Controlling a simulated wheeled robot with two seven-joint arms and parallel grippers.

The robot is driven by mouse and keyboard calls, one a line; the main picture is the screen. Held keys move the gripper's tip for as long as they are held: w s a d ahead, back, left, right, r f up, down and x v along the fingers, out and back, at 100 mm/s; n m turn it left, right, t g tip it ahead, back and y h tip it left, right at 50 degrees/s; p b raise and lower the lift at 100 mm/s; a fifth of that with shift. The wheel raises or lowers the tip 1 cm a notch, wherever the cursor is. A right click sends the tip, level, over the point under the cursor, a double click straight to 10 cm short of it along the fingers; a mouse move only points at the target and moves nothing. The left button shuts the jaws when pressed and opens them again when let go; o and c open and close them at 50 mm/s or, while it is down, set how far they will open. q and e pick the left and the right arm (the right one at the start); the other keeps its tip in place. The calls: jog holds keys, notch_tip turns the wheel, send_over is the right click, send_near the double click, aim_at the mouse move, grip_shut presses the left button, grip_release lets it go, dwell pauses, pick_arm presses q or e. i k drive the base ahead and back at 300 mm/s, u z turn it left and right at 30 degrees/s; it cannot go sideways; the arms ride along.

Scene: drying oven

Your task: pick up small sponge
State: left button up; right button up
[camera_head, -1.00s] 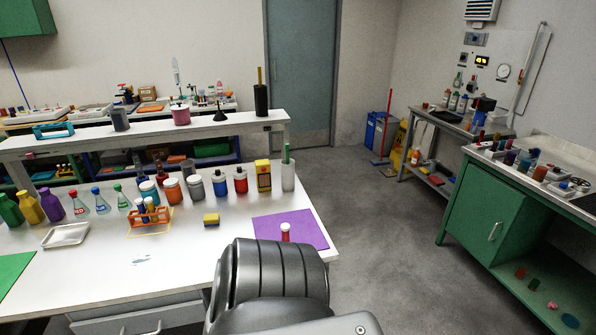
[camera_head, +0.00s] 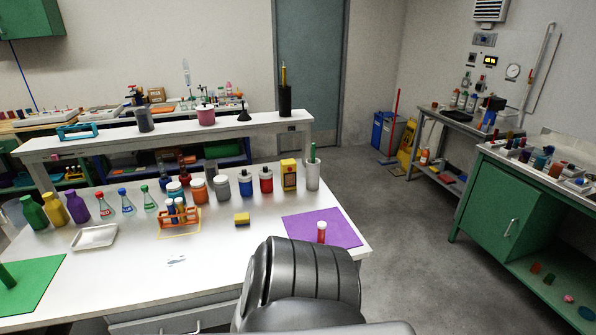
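The small sponge (camera_head: 242,219), yellow on top with a dark blue layer below, lies on the white bench (camera_head: 215,262) in the head view. It sits right of the orange rack (camera_head: 177,218) and left of the purple mat (camera_head: 335,229). Nothing touches it. A dark grey ribbed link of my own arm shows at the bottom centre, in front of the bench. Neither of my grippers is in view.
A red tube with a white cap (camera_head: 321,232) stands on the purple mat. Several bottles and flasks line up behind the sponge. A white tray (camera_head: 95,237) and a green mat (camera_head: 25,289) lie to the left. The bench surface around the sponge is clear.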

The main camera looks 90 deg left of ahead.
aim_at(243, 219)
jog(key=k, duration=1.6)
jog(key=u, duration=1.05)
